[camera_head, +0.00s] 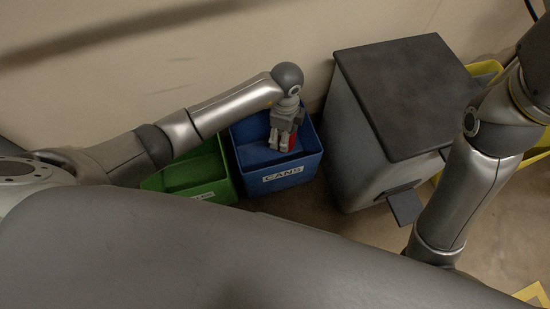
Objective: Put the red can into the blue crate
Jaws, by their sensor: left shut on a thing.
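The blue crate (285,179) stands on the floor by the wall, with a white label reading "CANS" on its front. My left gripper (281,146) points down over the crate's opening, inside its outline in the picture. The rest of the can is hidden by the gripper. I cannot tell how far the can is above the crate's bottom. My right arm shows at the right, but its gripper is out of the picture.
A green crate (222,190) stands left of the blue crate, partly under my left arm. A grey bin with a dark lid (405,90) and pedal stands close on the right. Yellow containers (484,72) are behind my right arm.

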